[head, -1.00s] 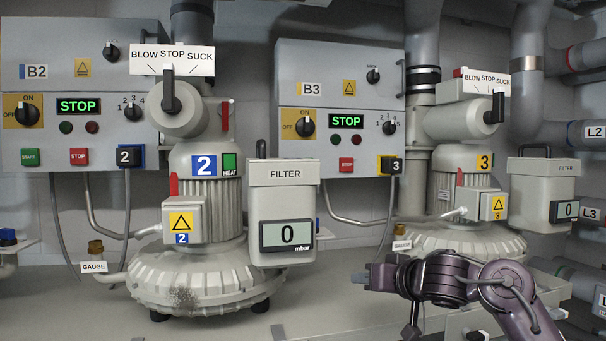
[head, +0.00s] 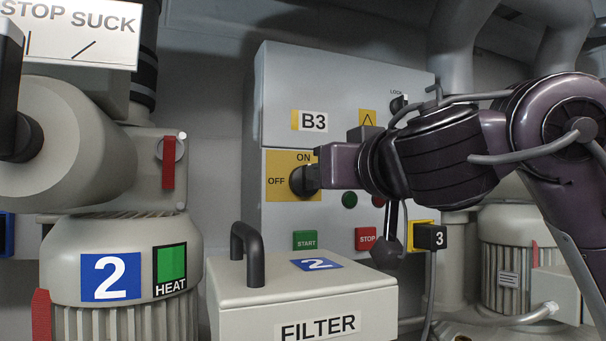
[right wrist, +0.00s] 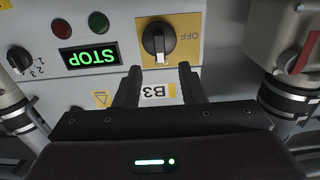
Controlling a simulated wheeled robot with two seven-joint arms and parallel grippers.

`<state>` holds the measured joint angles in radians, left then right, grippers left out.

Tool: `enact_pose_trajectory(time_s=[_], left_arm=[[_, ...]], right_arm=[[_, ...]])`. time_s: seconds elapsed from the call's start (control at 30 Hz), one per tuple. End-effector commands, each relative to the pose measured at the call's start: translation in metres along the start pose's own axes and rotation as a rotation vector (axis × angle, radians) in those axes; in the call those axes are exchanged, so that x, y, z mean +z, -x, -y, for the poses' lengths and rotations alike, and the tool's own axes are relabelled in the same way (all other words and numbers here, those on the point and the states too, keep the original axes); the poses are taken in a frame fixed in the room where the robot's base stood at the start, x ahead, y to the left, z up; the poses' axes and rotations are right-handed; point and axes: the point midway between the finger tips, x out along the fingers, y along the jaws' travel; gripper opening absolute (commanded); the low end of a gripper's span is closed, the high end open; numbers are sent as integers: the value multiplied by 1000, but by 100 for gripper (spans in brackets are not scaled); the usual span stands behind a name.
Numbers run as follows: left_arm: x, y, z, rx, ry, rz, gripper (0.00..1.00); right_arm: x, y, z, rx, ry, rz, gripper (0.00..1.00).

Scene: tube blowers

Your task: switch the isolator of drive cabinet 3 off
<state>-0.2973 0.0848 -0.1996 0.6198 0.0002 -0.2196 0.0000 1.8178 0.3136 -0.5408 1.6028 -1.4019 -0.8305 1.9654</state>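The drive cabinet B3 (head: 345,85) stands in the middle of the head view. Its isolator is a black knob (head: 302,181) on a yellow plate marked ON at the top and OFF at the left. My right gripper (head: 322,168) is in front of the knob's right side and hides part of it and the display. In the right wrist view the cabinet appears upside down. There the knob (right wrist: 158,42) lies just beyond the two open fingertips (right wrist: 158,70), its white mark pointing towards the ON side. The fingers hold nothing. A green STOP display (right wrist: 90,56) is lit. My left gripper is not in view.
A filter box (head: 300,290) with a black handle (head: 248,255) stands in front of the cabinet's lower part. Blower 2 (head: 125,275) fills the left. A START button (head: 305,240), a STOP button (head: 366,239) and plug 3 (head: 431,237) sit below my gripper.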

Motion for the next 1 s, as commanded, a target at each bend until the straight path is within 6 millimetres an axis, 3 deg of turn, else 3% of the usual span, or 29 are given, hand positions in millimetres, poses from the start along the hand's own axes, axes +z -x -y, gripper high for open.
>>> enact_pose_trajectory(time_s=[0.43, 0.83, 1.0], left_arm=[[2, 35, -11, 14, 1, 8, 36], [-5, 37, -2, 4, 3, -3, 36], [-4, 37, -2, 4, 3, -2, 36]], right_arm=[[-2, -64, 0, 1, 0, 5, 36], [0, -75, 0, 0, 0, 1, 36], [0, -75, 0, 0, 0, 1, 17]])
